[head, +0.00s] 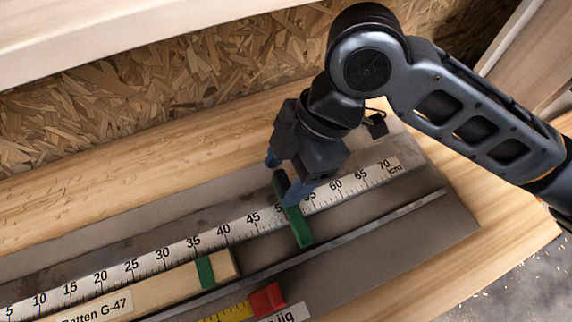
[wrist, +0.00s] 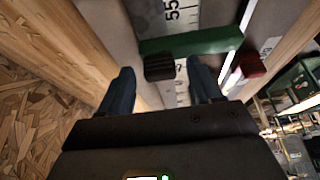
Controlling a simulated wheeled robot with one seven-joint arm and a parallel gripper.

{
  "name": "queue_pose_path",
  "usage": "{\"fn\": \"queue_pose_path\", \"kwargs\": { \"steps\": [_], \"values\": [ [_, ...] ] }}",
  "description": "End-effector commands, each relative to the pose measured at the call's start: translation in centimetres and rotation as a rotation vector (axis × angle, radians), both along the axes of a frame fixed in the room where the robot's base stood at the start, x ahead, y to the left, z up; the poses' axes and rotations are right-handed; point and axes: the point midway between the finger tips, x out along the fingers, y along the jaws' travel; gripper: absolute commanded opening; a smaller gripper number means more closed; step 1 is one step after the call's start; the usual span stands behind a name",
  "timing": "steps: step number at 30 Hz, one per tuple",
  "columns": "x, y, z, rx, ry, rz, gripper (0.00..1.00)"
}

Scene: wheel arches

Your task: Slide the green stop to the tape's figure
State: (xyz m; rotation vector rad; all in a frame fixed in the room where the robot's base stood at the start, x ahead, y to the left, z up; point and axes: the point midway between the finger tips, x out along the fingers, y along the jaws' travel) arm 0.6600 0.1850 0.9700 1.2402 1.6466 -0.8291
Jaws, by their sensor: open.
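The green stop (head: 299,227) lies across the white ruler (head: 208,242) just past its 50 mark. Its black knob (head: 281,184) is at the far end. My gripper (head: 282,176) is open, with one blue finger on each side of the knob. In the wrist view the green stop (wrist: 195,41) lies ahead, and the knob (wrist: 160,67) shows between the fingers of my gripper (wrist: 163,73); I cannot tell if they touch it. The yellow tape (head: 232,312) is at the bottom edge with a red block (head: 267,298) at its end; its figures are too small to read.
A wooden batten (head: 165,288) marked "Batten G-47", with a green band (head: 205,272), lies along the ruler and ends near 40. A metal rail (head: 345,233) runs in front. The ruler is clear between the batten's end and the stop. A chipboard wall (head: 200,75) stands behind.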

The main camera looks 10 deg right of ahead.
Motion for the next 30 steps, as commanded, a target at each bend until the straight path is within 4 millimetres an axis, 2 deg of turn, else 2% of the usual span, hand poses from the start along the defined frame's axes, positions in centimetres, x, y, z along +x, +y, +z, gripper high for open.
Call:
{"fn": "queue_pose_path", "kwargs": {
  "steps": [10, 30],
  "values": [
    [-0.04, 0.11, -0.35, 0.0, 0.0, 0.0, 0.63],
    [-0.02, 0.08, -0.33, 0.0, 0.0, 0.0, 0.0]
  ]
}}
